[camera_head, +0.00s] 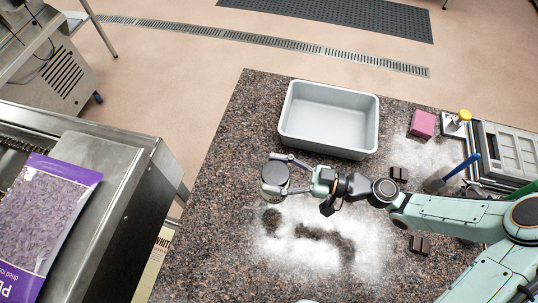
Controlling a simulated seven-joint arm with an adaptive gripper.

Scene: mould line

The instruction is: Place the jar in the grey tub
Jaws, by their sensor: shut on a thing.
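The jar (275,174), a short round container with a pale grey lid and a lighter label, is between the two fingers of my gripper (285,175). My gripper is shut on it, coming from the right. I cannot tell whether the jar touches the counter or is held a little above it. The grey tub (321,144) is a rectangular open tub on the counter, just behind and to the right of the jar. Its inside looks empty. The jar is outside the tub, in front of its near left corner.
The speckled stone counter (216,215) carries white powder (290,250) with dark patches. A pink block (423,124) and dark chocolate-like pieces (399,174) lie to the right. A purple bag (42,222) lies on steel equipment at left. The counter left of the tub is clear.

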